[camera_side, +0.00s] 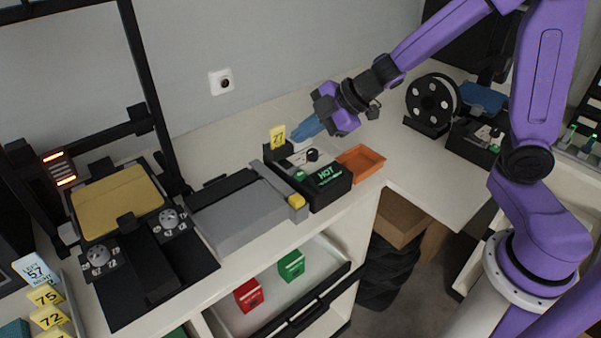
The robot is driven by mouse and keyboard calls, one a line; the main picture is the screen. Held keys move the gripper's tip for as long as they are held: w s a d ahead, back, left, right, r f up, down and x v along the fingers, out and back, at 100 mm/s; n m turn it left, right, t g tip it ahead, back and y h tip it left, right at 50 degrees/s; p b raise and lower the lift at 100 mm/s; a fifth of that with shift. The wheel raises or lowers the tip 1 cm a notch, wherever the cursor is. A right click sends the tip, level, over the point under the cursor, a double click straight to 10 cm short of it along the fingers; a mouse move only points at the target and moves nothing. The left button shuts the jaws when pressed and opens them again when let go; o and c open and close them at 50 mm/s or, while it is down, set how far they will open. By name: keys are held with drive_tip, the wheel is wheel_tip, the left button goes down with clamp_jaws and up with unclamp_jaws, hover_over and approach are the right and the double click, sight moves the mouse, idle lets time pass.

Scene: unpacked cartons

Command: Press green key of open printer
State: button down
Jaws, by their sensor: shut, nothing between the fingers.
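My gripper (299,134) is shut and empty, its blue fingers pointing left and down. In the picture it is above the back of a small black device (327,193) marked "HOT". A small green key (301,176) shows on top of this device, left of the HOT label and below the fingertips in the picture; the fingers are apart from it. A yellow tag "77" (278,136) stands at the device's back. I cannot tell for sure whether this device is the open printer.
A grey flat-topped machine (235,215) with a yellow corner button (296,201) adjoins on the left. A black-framed machine with a yellow plate (118,202) stands farther left. An orange tray (361,164) lies right. A filament spool (433,103) and blue-plated machine (482,97) stand behind.

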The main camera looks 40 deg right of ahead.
sight(305, 175)
drive_tip(key=shift+f, duration=3.5)
drive_tip(key=shift+f, duration=0.2)
drive_tip(key=shift+f, duration=0.25)
drive_tip(key=shift+f, duration=0.5)
drive_tip(key=shift+r, duration=0.2)
idle(0.5)
drive_tip(key=shift+r, duration=0.75)
drive_tip(key=shift+r, duration=2.5)
